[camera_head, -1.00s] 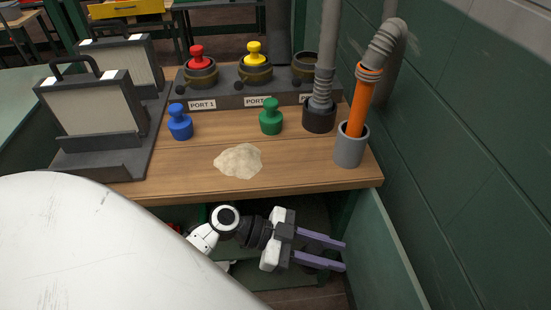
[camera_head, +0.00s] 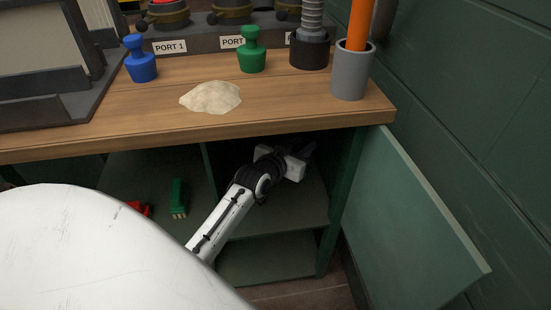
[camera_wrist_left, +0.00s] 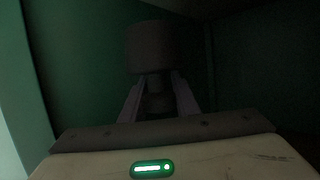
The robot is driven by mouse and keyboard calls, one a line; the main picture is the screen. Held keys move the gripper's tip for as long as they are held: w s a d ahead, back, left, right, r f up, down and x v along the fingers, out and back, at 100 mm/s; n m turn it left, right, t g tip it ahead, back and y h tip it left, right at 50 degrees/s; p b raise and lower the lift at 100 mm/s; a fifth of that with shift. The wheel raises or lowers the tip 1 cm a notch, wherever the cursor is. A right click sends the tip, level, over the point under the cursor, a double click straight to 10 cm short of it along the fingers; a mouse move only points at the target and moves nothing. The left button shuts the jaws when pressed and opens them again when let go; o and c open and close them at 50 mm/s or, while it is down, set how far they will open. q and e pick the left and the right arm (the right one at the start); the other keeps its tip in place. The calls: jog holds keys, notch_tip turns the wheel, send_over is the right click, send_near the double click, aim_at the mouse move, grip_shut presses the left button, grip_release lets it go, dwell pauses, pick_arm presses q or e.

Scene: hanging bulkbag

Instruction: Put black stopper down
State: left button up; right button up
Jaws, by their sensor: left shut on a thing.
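The black stopper (camera_wrist_left: 153,45) shows dark in the left wrist view, its broad head up and its narrow neck between my fingers. My left gripper (camera_wrist_left: 158,88) is shut on it. In the head view my left arm reaches under the tabletop into the dark right compartment of the cabinet, with the left gripper (camera_head: 308,152) deep inside. The stopper is hidden there in the head view. The compartment's shelf (camera_head: 290,210) shows below the arm. I cannot tell whether the stopper touches the shelf. My right gripper is not in view.
The open cabinet door (camera_head: 415,220) stands to the right. A blue stopper (camera_head: 140,62), a green stopper (camera_head: 251,52), a powder heap (camera_head: 211,97) and a grey cup (camera_head: 351,75) are on the tabletop (camera_head: 300,110). A green object (camera_head: 178,198) lies in the left compartment.

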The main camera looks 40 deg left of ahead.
pick_arm(q)
jog(key=a+f+b, duration=0.1)
jog(key=f+b, duration=0.1)
jog(key=f, duration=0.1)
jog(key=w+a+f+n+y+b, duration=0.1)
jog(key=f+b, duration=0.1)
jog(key=f, duration=0.1)
jog(key=w+a+f+y+b, duration=0.1)
jog(key=f+b, duration=0.1)
jog(key=f, duration=0.1)
jog(key=shift+a+f+n, duration=0.2)
jog(key=shift+f+n, duration=0.1)
jog(key=shift+f, duration=0.05)
jog(key=shift+f+b, duration=0.25)
jog(key=shift+b, duration=0.05)
jog(key=shift+r, duration=0.1)
jog(key=o, duration=1.1)
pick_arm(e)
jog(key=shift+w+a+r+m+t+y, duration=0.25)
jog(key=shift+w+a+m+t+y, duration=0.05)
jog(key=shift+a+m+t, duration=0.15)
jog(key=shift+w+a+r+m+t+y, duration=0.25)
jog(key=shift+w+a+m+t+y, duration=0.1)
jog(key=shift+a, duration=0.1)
